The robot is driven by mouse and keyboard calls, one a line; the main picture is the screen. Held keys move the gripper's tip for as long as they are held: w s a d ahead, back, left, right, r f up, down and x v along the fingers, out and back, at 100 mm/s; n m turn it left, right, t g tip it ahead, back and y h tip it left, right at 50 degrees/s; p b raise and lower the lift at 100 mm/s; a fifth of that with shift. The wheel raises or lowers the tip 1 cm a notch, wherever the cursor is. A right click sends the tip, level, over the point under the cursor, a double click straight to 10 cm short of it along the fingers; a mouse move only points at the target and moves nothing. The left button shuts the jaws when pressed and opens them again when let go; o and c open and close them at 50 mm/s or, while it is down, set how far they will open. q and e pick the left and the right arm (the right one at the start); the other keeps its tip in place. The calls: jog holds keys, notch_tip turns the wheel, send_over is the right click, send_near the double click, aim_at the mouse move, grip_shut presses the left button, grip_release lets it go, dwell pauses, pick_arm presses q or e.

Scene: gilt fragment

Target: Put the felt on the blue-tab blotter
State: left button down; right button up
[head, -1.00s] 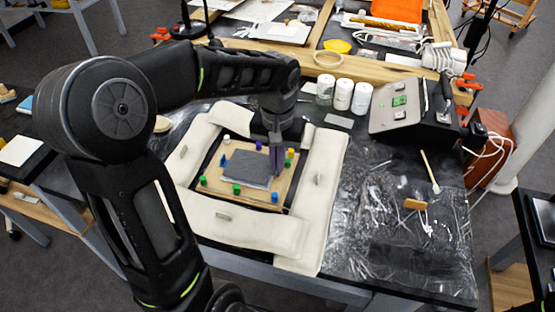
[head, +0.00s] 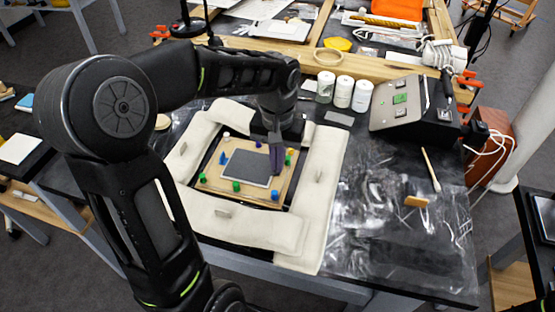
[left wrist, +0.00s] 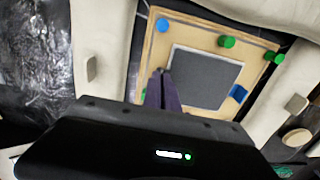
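The felt (head: 248,167) is a dark grey square lying flat on a pale-edged sheet, which appears to be the blue-tab blotter (head: 269,187). The blotter's blue tab (head: 222,159) shows at the left in the head view and at the right in the left wrist view (left wrist: 238,93). Both rest on a wooden board (head: 213,183). My left gripper (head: 276,168) points down at the felt's right edge. In the left wrist view its purple fingers (left wrist: 162,90) are close together beside the felt (left wrist: 201,78); whether they grip its edge is unclear. My right gripper is not in view.
Blue, green, yellow and white pegs stand around the board, including a green peg (head: 236,186) and a blue peg (head: 275,195). Cream padded strips (head: 318,205) surround it. White jars (head: 344,91) and a grey device (head: 400,105) stand behind. Plastic-covered table lies right.

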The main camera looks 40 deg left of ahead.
pick_arm(q)
jog(key=c, duration=1.6)
grip_release()
jog(key=shift+r, duration=3.9)
